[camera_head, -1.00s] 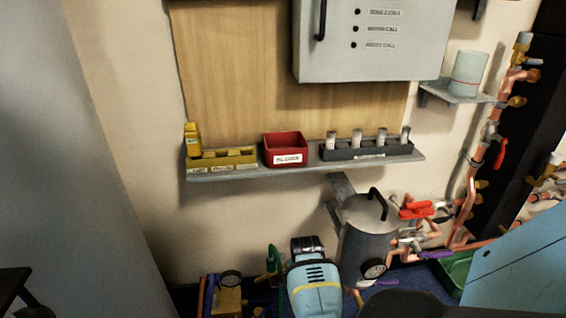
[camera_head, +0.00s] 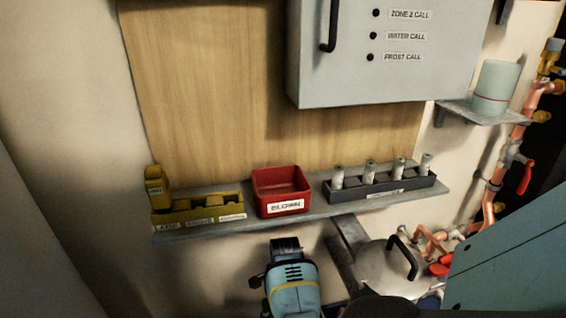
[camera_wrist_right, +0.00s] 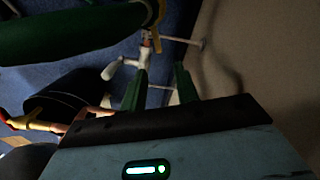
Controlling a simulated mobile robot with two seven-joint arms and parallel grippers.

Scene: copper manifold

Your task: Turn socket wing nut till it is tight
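I cannot surely pick out the socket wing nut in either view. In the right wrist view, a small pale fitting with side arms (camera_wrist_right: 118,64) sits on a copper-coloured pipe end, just left of the fingertips; I cannot tell whether it is the wing nut. My right gripper (camera_wrist_right: 161,76) shows two green fingers set apart, with nothing clearly between them. A thin pale rod lies beyond them. I cannot make out a left gripper in the head view. A light-blue housing with a yellow stripe (camera_head: 291,290) stands at the bottom middle; it may be mine.
A wall shelf (camera_head: 330,203) bears a yellow bin (camera_head: 200,216), a red bin (camera_head: 282,190) and a dark rack (camera_head: 378,186) with pale cylinders. A grey cabinet (camera_head: 400,70) hangs above. A metal tank (camera_head: 375,272) and copper piping with red levers (camera_head: 527,178) are at right.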

